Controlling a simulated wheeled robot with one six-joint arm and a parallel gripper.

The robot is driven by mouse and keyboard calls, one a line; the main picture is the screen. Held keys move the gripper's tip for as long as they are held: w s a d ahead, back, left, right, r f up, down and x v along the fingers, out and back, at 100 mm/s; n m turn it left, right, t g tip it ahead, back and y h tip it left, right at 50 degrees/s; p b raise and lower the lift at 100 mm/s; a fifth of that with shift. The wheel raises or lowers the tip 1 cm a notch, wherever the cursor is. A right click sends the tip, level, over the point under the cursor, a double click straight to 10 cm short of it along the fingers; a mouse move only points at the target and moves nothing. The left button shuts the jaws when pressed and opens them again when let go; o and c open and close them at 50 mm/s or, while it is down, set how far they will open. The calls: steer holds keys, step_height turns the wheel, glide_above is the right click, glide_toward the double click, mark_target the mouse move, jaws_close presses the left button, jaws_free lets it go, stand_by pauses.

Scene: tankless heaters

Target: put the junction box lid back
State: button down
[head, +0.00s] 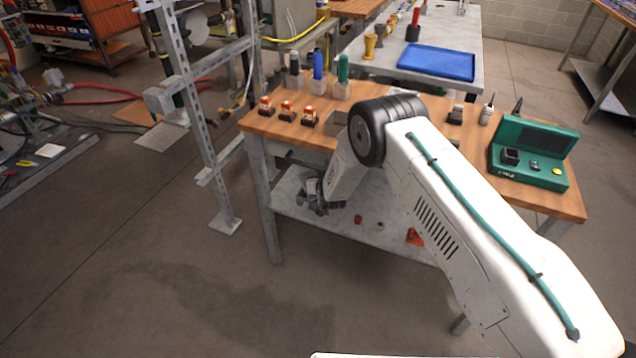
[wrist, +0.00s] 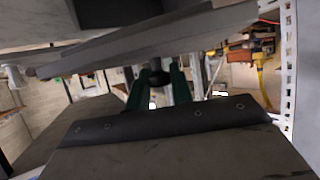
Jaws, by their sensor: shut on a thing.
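My gripper (head: 315,195) is low at the near left of the workbench, below its top and close to the lower shelf. In the wrist view its two green fingers (wrist: 158,88) are shut on a small dark rounded part. I take this to be part of the junction box lid (wrist: 158,76), though its full outline is hard to make out. A flat grey slab (wrist: 95,58) crosses just above and beyond the fingers. I cannot tell whether it belongs to the lid or to the bench. I cannot identify the junction box with certainty; a small grey box (head: 160,99) is on the metal strut frame.
The wooden workbench (head: 470,175) holds several orange-and-white parts, bottles and an open green case (head: 533,153). Its grey lower shelf (head: 345,225) has small loose items. The strut frame (head: 200,110) stands left of the bench. The floor in front is clear.

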steer(key=shift+w+a, duration=0.1)
steer(key=shift+w, duration=0.5)
steer(key=shift+f, duration=1.8)
steer(key=shift+f, duration=0.15)
steer(key=c, duration=1.2)
jaws_free()
steer(key=shift+c, duration=0.2)
steer(key=shift+s+r, duration=0.25)
steer(key=shift+r, duration=0.05)
steer(key=v, duration=1.1)
steer(key=shift+s, duration=0.15)
